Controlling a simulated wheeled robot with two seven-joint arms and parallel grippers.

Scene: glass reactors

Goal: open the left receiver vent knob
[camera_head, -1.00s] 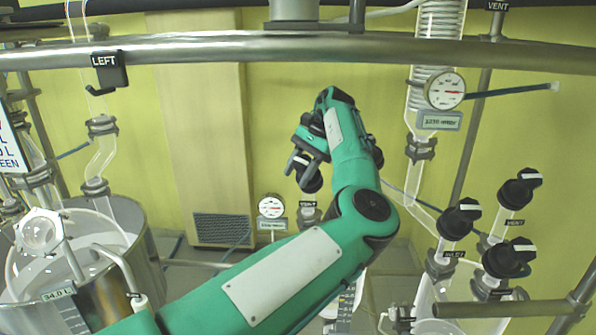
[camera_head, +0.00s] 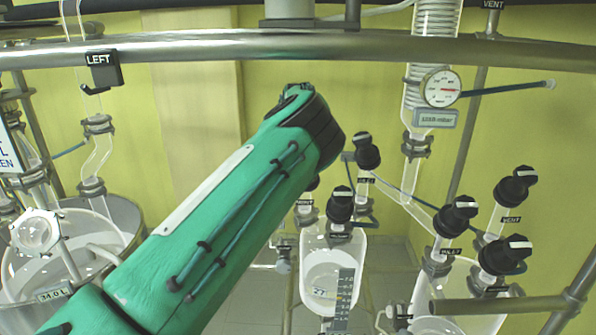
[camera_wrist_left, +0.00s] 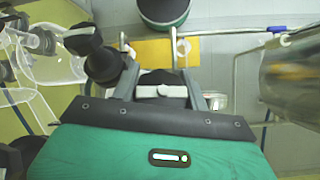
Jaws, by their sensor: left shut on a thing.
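The left receiver vent knob (camera_wrist_left: 162,91) is black with a white bar. In the left wrist view it sits between the fingers of my left gripper (camera_wrist_left: 160,78), which is shut on it. The white bar runs across from finger to finger. The glass left receiver (camera_head: 333,270) stands below and to the right. My right gripper is not in view.
Two more black knobs, one upright (camera_head: 340,204) and one behind it (camera_head: 367,152), stand close to the right of my wrist. Several similar knobs (camera_head: 456,215) stand farther right. A steel rail (camera_head: 400,48) crosses above. A pressure gauge (camera_head: 440,88) hangs upper right.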

